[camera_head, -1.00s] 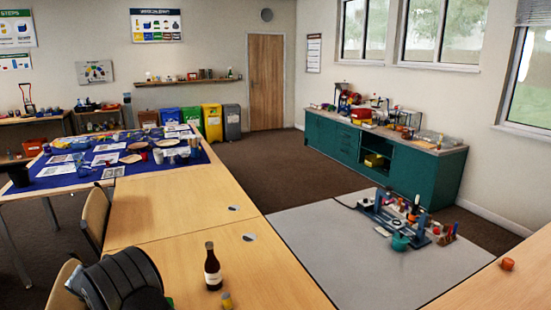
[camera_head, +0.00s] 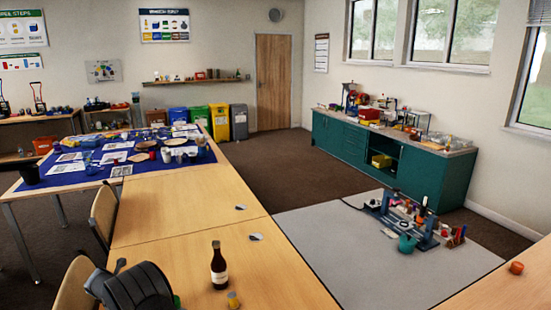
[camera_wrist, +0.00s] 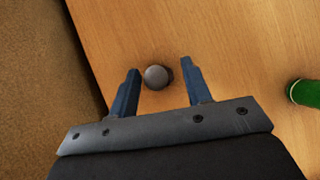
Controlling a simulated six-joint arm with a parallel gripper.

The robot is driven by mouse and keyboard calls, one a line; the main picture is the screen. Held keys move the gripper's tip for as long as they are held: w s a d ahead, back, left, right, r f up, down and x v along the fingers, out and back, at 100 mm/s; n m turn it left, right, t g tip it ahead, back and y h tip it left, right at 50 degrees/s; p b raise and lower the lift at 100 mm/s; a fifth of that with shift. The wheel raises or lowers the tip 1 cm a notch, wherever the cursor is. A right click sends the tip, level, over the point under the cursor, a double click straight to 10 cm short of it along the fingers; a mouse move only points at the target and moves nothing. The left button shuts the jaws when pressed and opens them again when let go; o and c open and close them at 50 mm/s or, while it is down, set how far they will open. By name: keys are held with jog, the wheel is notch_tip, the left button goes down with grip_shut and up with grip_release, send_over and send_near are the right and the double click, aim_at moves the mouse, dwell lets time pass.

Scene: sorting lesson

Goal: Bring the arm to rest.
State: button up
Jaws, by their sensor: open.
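My gripper (camera_wrist: 160,66) is open in the wrist view, its two blue fingers spread above a wooden tabletop (camera_wrist: 118,35). A round grey thing (camera_wrist: 155,77) shows between the fingers, touching neither as far as I can see. I cannot tell its height or what it is. In the head view the dark end of my arm (camera_head: 143,288) is low at the bottom left, over or beside the near table. The fingers are mostly hidden there.
A green thing (camera_wrist: 306,93) lies at the wrist view's right edge. A chair (camera_head: 104,215) stands left. The table (camera_head: 190,200) beyond is mostly clear.

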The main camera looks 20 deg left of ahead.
jog(key=r, duration=0.3)
jog(key=shift+w+a, duration=0.15)
jog(key=shift+w, duration=0.05)
jog(key=w+d+r, duration=0.7)
jog(key=d+r, duration=0.1)
jog(key=d, duration=0.2)
jog(key=w+d+f+m+h, duration=0.1)
jog(key=w+d, duration=0.1)
jog(key=w, duration=0.9)
jog(key=w+d+f+m, duration=0.1)
jog(key=w+d+m, duration=0.1)
jog(key=w, duration=0.8)
jog(key=shift+t, duration=0.4)
notch_tip(320, 180, down, 7)
jog(key=shift+w+d+f, duration=0.1)
jog(key=shift+f, duration=0.75)
